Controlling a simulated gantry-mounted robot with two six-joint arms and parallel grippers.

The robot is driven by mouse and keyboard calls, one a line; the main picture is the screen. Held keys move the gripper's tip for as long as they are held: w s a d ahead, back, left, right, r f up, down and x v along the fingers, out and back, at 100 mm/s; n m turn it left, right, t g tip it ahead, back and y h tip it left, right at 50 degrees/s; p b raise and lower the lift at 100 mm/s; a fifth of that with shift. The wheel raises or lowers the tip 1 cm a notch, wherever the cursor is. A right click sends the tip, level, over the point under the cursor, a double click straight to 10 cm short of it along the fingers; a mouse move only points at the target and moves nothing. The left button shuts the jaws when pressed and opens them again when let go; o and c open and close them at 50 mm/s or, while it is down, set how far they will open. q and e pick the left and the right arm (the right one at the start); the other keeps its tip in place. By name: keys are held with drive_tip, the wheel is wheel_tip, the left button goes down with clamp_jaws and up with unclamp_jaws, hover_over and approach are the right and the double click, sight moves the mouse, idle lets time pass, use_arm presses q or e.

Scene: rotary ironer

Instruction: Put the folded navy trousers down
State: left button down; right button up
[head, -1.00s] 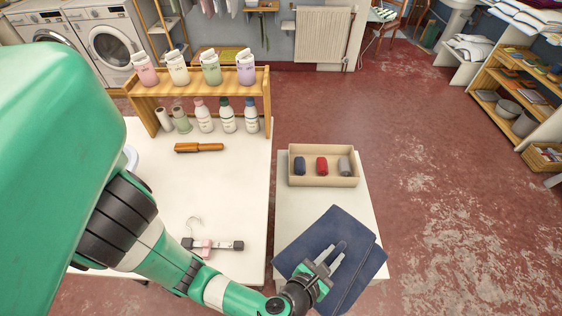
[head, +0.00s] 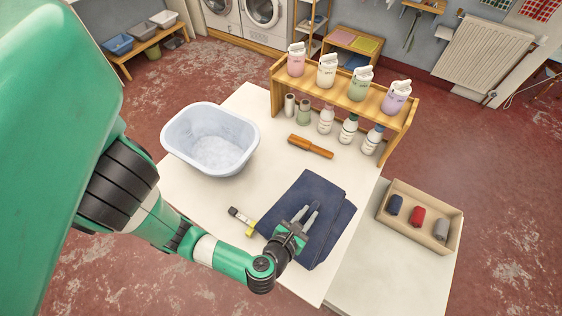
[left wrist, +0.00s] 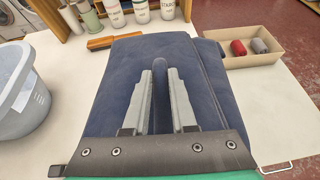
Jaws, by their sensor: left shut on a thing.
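The folded navy trousers (head: 318,190) lie flat in their fold over the right part of the white table (head: 222,232). They also fill the middle of the left wrist view (left wrist: 95,97). My left gripper (head: 308,212) is shut on them, with a ridge of cloth pinched between its two grey fingers (left wrist: 161,75). Whether the trousers touch the tabletop or hang just above it, I cannot tell. A clip hanger (head: 240,219) shows beside their lower left edge, partly hidden. My right gripper is not in view.
A pale blue basin (head: 210,140) stands left of the trousers. A wooden-handled brush (head: 310,146) lies behind them, before a wooden rack (head: 345,95) with bottles. A box with rolled items (head: 420,216) sits on the right-hand table (head: 385,275). Bare tabletop shows left of the trousers.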

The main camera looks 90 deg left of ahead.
sight(312, 189)
use_arm(q)
drive_tip(key=shift+s+a+r+p, duration=0.45)
drive_tip(key=shift+a+r, duration=0.05)
drive_tip(key=shift+r, duration=0.25)
drive_tip(key=shift+s+a+n+g+y, duration=0.3)
drive_tip(key=x, duration=0.6)
drive_tip(key=s+x, duration=0.1)
drive_tip(key=x, duration=0.2)
drive_tip(key=shift+w+a+f, duration=0.15)
drive_tip(key=shift+a, duration=0.35)
drive_tip(key=a+f, duration=0.1)
drive_tip(key=w+a+f+b, duration=0.1)
drive_tip(key=f, duration=0.1)
drive_tip(key=w+a+f+b, duration=0.1)
drive_tip(key=f, duration=0.1)
drive_tip(key=shift+w+a, duration=0.1)
drive_tip(key=shift+a, duration=0.15)
drive_tip(key=shift+w+a+f, duration=0.2)
drive_tip(key=shift+a, duration=0.1)
drive_tip(key=shift+w+a+f+b, duration=0.1)
drive_tip(key=shift+f+b, duration=0.45)
drive_tip(key=shift+f, duration=0.35)
drive_tip(key=shift+w+a+f+b, duration=0.1)
drive_tip(key=shift+f+b, duration=0.45)
drive_tip(key=shift+f, duration=0.35)
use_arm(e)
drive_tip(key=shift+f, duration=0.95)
